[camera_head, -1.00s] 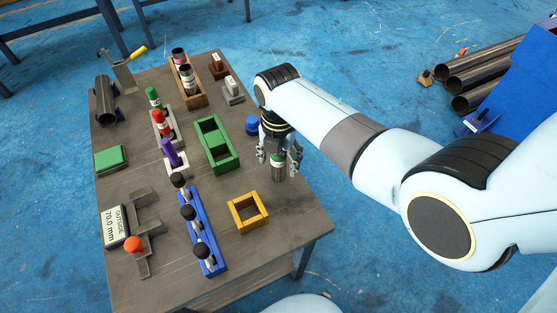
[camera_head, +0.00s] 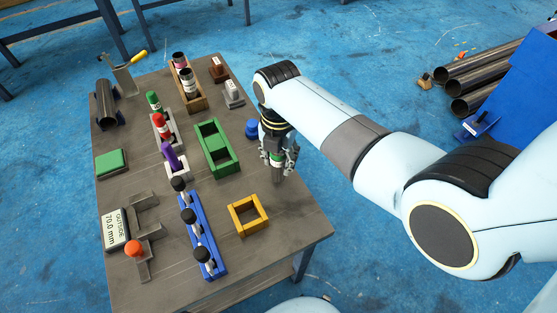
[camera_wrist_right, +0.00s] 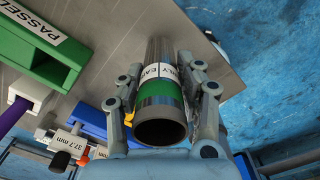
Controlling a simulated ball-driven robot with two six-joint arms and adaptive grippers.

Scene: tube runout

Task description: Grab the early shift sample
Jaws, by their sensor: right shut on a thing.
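The early shift sample is a grey metal tube (camera_head: 277,176) with a green band, near the table's right edge. In the right wrist view the tube (camera_wrist_right: 159,133) shows its open end, the green band and a white label partly reading "EA". My right gripper (camera_head: 278,160) is shut on it, with fingers on both sides in the wrist view (camera_wrist_right: 160,95). The tube looks upright; I cannot tell whether it still touches the table. My left gripper is not in view.
A green tray (camera_head: 234,165) and a yellow square frame (camera_head: 234,213) stand left of the tube. A blue round object (camera_head: 252,129) is close behind the gripper. A blue rack (camera_head: 217,262) with black-knobbed pieces lies nearer. Bare table (camera_head: 285,235) lies in front.

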